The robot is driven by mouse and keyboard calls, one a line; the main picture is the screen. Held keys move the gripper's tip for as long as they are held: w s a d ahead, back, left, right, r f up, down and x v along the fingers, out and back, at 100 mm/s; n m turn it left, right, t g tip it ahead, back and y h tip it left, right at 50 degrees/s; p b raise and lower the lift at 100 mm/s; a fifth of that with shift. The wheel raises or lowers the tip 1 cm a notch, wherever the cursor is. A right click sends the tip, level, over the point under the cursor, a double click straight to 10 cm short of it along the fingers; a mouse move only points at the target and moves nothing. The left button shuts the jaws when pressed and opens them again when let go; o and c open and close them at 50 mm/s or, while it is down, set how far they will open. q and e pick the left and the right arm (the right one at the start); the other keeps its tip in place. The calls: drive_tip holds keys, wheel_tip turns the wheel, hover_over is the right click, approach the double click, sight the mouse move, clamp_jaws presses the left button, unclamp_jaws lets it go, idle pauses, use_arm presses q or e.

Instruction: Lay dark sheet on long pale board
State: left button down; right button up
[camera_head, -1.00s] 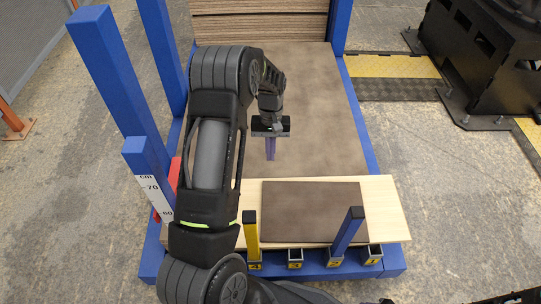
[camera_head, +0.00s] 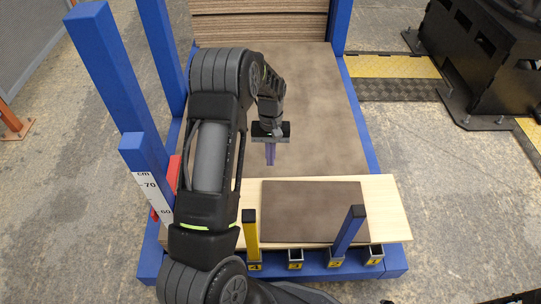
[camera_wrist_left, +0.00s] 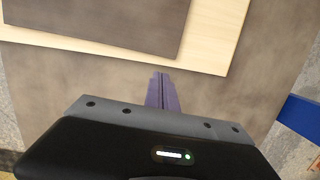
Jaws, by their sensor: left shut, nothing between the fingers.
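The dark sheet (camera_head: 313,211) lies flat on the long pale board (camera_head: 388,208), which runs across the front of the blue frame. Pale wood shows along the sheet's back edge and to its right. My left arm hides the board's left part. My left gripper (camera_head: 270,154) is shut and empty, behind the board and above a large brown sheet. In the left wrist view the purple fingers (camera_wrist_left: 162,92) are together, apart from the dark sheet (camera_wrist_left: 100,18) and near the edge of the pale board (camera_wrist_left: 205,45). My right gripper is not in view.
The large brown sheet (camera_head: 320,110) fills the frame bed. Blue posts (camera_head: 115,80) stand at left, with a white scale. A yellow post (camera_head: 251,232) and a leaning blue post (camera_head: 347,230) stand at the front edge. A brown stack (camera_head: 260,22) is at the back.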

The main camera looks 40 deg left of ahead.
sight(270, 183)
use_arm(q)
drive_tip(key=shift+s+d+f+b, duration=0.2)
drive_tip(key=shift+f+b, duration=0.35)
drive_tip(key=shift+f, duration=0.3)
drive_tip(key=shift+s+d+f+b, duration=0.1)
drive_tip(key=shift+s+f+b, duration=0.05)
drive_tip(key=shift+f+b, duration=0.6)
drive_tip(key=shift+s+d+f+b, duration=0.15)
drive_tip(key=shift+f+b, duration=0.25)
drive_tip(key=shift+f, duration=0.55)
drive_tip(key=shift+s+d+r+p, duration=0.1)
drive_tip(key=shift+s+r+p, duration=0.1)
drive_tip(key=shift+s+p, duration=0.1)
drive_tip(key=shift+s+d+p, duration=0.4)
drive_tip(key=shift+s+d, duration=0.3)
drive_tip(key=shift+s, duration=0.15)
drive_tip(key=shift+f, duration=0.1)
drive_tip(key=shift+w+a+b, duration=0.35)
drive_tip(key=shift+w+a, duration=0.4)
drive_tip(key=shift+w, duration=0.25)
wheel_tip(270, 183, up, 7)
drive_tip(key=p, duration=0.5)
drive_tip(key=shift+p, duration=0.35)
